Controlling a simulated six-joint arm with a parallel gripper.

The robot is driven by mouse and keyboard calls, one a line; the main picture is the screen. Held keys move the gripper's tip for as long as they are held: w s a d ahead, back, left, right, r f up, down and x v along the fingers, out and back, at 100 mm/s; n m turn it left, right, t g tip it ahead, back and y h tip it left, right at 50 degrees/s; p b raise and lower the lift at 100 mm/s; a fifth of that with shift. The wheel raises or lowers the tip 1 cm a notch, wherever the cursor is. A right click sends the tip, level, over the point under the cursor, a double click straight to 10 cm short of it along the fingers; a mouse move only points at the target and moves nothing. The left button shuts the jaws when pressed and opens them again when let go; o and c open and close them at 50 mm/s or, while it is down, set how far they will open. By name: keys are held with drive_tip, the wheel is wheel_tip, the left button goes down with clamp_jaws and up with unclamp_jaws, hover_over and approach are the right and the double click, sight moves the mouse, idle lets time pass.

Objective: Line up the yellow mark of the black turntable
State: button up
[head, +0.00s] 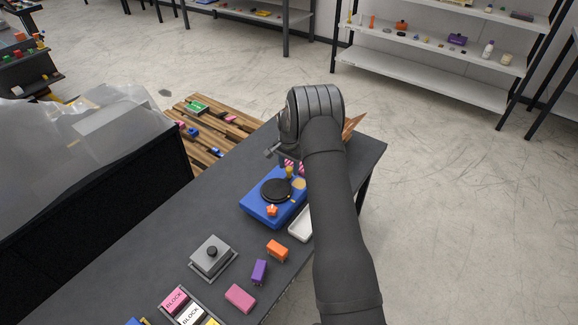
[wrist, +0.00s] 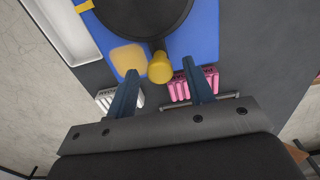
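The black turntable (head: 276,190) is a dark disc on a blue base (head: 257,207); its lower part shows at the top of the wrist view (wrist: 143,14). A yellow knob (wrist: 160,67) sticks out from the disc's rim, and also shows in the head view (head: 289,172). A yellow mark (wrist: 84,6) lies on the blue base at upper left of the wrist view. A tan rounded pad (wrist: 128,58) is beside the knob. My gripper (wrist: 160,68) is open, with the knob between its fingertips and gaps on both sides. In the head view my arm hides most of the gripper.
A white tray (head: 300,226) sits beside the base. Pink ribbed pieces (wrist: 193,84) and white ones (wrist: 106,99) lie near the fingers. A grey box with a black knob (head: 212,253) and orange (head: 277,250), purple (head: 259,271) and pink (head: 240,298) blocks stand nearer on the table.

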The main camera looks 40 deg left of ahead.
wheel_tip(320, 180, up, 17)
drive_tip(key=shift+r, duration=0.2)
idle(0.5)
wheel_tip(320, 180, down, 17)
drive_tip(key=shift+f, duration=0.2)
idle(0.6)
